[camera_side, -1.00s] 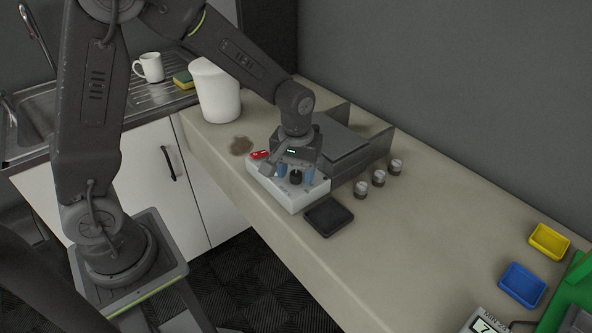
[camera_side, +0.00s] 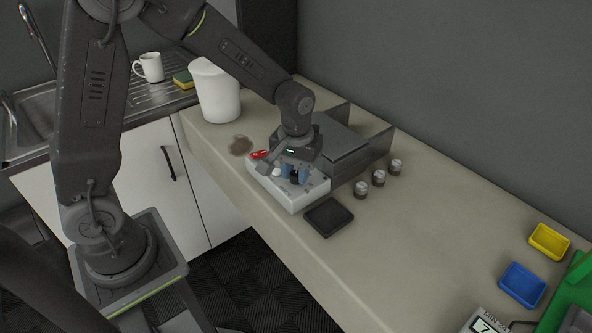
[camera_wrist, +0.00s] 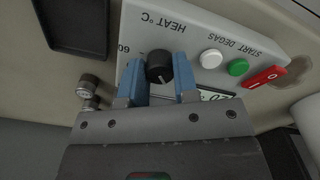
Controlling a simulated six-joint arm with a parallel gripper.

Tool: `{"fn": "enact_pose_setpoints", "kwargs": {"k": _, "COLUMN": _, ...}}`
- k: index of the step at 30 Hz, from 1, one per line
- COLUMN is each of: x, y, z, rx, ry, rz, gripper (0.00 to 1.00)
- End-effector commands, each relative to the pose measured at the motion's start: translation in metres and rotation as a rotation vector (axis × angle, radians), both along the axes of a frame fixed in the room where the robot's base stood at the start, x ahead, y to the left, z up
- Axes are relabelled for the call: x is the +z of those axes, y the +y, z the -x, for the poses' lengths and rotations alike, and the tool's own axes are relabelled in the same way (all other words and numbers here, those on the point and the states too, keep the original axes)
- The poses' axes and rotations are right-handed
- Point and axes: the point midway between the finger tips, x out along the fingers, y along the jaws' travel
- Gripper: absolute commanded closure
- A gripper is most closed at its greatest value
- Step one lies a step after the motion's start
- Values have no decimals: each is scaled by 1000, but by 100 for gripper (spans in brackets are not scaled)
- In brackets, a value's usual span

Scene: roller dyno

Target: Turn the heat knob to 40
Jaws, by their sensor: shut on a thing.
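The black heat knob (camera_wrist: 159,66) is on the top face of a white control box (camera_side: 301,196), under the upside-down label HEAT °C. In the wrist view its pale pointer mark faces the bottom of the picture, toward my gripper body. The number 60 (camera_wrist: 124,48) shows beside it; other scale marks are hidden by my fingers. My gripper (camera_wrist: 159,78) has its blue fingers on both sides of the knob and is shut on it. In the side view my gripper (camera_side: 295,175) is over the box, with the knob mostly hidden between the fingers.
The box also has a white button (camera_wrist: 211,58), a green button (camera_wrist: 238,67), a red switch (camera_wrist: 265,77) and a partly hidden display (camera_wrist: 215,96). A black tray (camera_side: 328,217) lies in front. Several small jars (camera_side: 378,178) stand right.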

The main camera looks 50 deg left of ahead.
Motion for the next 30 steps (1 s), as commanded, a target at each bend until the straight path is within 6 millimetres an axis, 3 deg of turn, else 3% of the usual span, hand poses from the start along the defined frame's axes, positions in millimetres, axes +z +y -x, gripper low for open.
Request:
{"fn": "enact_pose_setpoints", "kwargs": {"k": 21, "x": 1, "y": 0, "z": 0, "rx": -546, "ry": 0, "rz": 0, "gripper": 96}}
{"fn": "enact_pose_setpoints", "kwargs": {"k": 30, "x": 1, "y": 0, "z": 0, "rx": -683, "ry": 0, "rz": 0, "gripper": 96}}
